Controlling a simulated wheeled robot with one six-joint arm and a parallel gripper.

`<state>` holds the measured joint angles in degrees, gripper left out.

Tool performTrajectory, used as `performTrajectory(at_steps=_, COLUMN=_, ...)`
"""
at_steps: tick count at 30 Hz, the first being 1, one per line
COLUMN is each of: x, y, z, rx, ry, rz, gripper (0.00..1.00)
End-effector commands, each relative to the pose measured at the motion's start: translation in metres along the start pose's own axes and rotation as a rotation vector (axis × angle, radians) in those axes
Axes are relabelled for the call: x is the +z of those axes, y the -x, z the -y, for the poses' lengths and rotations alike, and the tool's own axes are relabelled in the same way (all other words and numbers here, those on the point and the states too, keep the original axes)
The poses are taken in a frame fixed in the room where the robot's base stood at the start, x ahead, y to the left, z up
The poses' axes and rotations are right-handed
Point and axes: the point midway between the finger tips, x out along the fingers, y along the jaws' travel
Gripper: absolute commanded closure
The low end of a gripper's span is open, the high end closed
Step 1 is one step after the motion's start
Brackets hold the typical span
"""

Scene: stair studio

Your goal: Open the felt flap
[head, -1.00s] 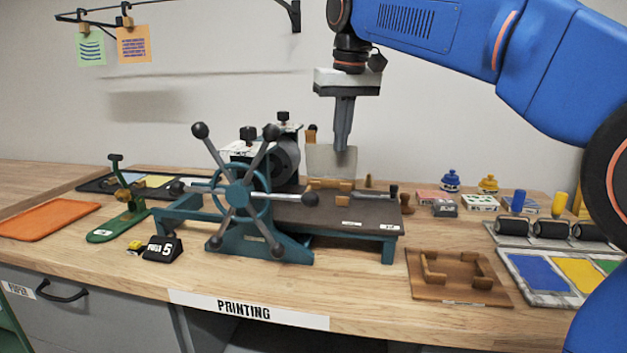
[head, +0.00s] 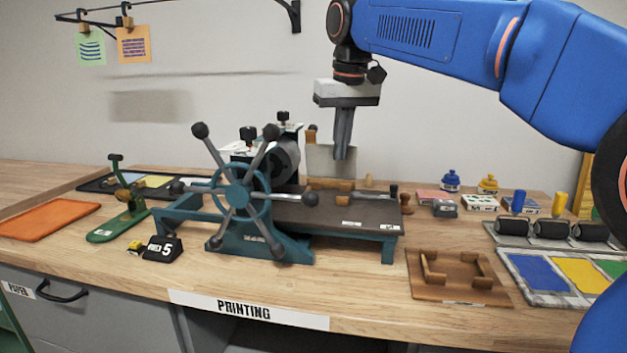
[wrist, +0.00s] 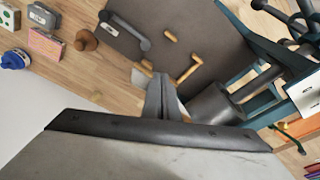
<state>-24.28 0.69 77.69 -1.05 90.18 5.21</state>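The felt flap (head: 320,160) is a pale grey sheet standing roughly upright at the back of the press bed, beside the roller. My gripper (head: 341,157) points down at the flap's right part, and its fingers cover some of the sheet. In the wrist view the two fingers (wrist: 162,78) are together, with pale bits of the flap (wrist: 140,78) showing on both sides of them. The fingers look shut in front of the flap; I cannot tell whether they touch it. The flap's lower edge is partly hidden by wooden pieces on the bed.
The printing press has a spoked wheel (head: 238,195) in front and a dark bed (head: 345,213). A wooden jig (head: 460,278), ink pots (head: 451,181), rollers (head: 551,229) and a colour tray (head: 505,262) stand to the right. The wall is close behind the flap.

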Motion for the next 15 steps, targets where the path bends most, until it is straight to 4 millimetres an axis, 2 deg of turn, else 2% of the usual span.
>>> performTrajectory(at_steps=15, x=-0.0014, y=-0.0102, z=-0.0019, rx=0.0, ry=0.0, rz=0.001, gripper=1.0)
